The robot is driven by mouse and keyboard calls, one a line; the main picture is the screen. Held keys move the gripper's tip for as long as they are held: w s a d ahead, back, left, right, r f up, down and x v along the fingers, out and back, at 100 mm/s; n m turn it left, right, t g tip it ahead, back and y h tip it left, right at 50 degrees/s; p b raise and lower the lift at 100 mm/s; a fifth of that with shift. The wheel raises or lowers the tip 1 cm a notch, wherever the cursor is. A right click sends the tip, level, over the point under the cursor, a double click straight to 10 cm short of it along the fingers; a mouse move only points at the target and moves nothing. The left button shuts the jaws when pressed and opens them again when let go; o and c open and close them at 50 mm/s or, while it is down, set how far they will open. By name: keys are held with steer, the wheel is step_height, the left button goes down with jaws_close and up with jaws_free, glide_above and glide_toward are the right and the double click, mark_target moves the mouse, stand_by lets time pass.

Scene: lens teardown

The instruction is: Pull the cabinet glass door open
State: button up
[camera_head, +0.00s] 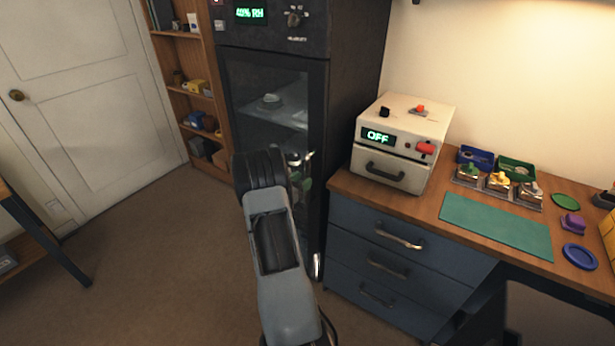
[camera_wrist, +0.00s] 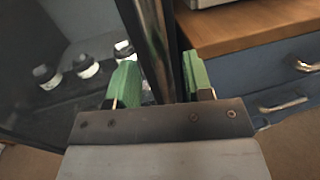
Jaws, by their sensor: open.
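The dark cabinet (camera_head: 345,110) stands at the back, and its glass door (camera_head: 262,125) looks shut in the head view. A shiny metal end of the upright door handle (camera_head: 317,266) shows low at the door's right edge. My gripper (camera_head: 302,176) is at that right edge, partly hidden by my arm. In the wrist view, its green fingers (camera_wrist: 160,82) are open on either side of a dark upright bar (camera_wrist: 154,55), which looks like the handle. I cannot tell whether either finger touches it. Several white-and-dark items (camera_wrist: 86,66) show behind the glass.
A wooden worktop (camera_head: 430,205) over blue drawers (camera_head: 400,262) stands close to the cabinet's right. It holds a cream box reading OFF (camera_head: 402,140) and a green mat (camera_head: 495,225). A shelf (camera_head: 190,95) is left of the cabinet. The floor (camera_head: 150,255) in front is clear.

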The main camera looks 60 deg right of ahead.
steer(key=shift+x, duration=1.6)
jaws_close()
